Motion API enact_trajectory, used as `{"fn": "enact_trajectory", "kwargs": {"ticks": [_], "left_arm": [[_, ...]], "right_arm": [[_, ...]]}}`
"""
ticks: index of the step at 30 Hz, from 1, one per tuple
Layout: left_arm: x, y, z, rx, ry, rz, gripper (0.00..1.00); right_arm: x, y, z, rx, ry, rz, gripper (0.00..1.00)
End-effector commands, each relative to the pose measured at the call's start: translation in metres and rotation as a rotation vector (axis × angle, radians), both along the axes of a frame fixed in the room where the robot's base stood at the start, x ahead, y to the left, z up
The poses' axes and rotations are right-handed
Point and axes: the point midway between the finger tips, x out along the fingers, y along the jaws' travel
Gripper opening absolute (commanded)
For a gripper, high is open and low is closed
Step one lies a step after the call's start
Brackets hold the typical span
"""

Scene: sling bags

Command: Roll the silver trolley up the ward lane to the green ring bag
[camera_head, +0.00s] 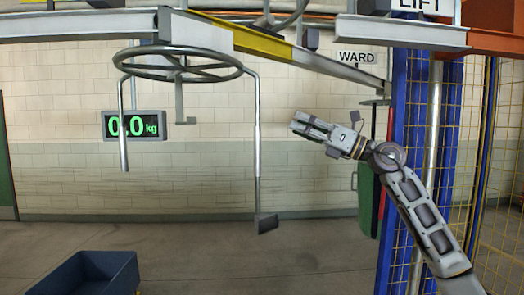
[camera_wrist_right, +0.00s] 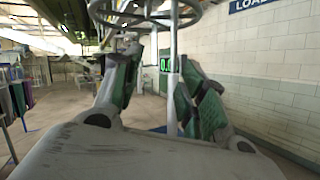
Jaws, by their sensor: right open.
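A grey wheel-like ring (camera_head: 178,65) hangs below the overhead rail at the left, with rods hanging from it. Its long silver rod (camera_head: 257,130) ends in a dark grip (camera_head: 266,224). I cannot tell which part is the silver trolley. A green bag-like shape (camera_head: 369,195) hangs under the ward lane rail (camera_head: 345,72), partly hidden by the blue post; its ring cannot be made out. My right gripper (camera_head: 299,125) is open and empty, right of the rod and apart from it. In the right wrist view a silver rod (camera_wrist_right: 172,75) shows between the open fingers. My left gripper is not in view.
A yellow rail piece (camera_head: 262,43) meets the ward lane rail overhead. A scale display (camera_head: 134,125) reads 0.0 kg. A blue post and yellow mesh (camera_head: 448,130) stand close at the right. A dark blue bin (camera_head: 95,275) is at the lower left. The middle floor is clear.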

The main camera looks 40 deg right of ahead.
Motion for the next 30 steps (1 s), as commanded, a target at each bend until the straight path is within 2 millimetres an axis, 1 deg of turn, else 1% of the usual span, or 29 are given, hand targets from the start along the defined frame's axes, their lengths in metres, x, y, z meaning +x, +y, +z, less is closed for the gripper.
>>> {"fn": "enact_trajectory", "kwargs": {"ticks": [9, 12, 15, 18, 30], "left_arm": [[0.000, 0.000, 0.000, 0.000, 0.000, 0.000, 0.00], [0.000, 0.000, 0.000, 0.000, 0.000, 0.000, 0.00], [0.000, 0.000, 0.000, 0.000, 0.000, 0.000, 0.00], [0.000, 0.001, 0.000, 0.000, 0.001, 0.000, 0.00], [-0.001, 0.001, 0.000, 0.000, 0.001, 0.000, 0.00]], "right_arm": [[0.019, -0.007, -0.051, -0.279, 0.121, -0.123, 0.42], [0.021, -0.009, -0.065, -0.346, 0.159, -0.134, 0.42], [0.020, -0.007, -0.075, -0.390, 0.186, -0.125, 0.42], [0.020, -0.006, -0.080, -0.421, 0.192, -0.121, 0.42], [0.020, -0.005, -0.079, -0.427, 0.184, -0.122, 0.42]]}}
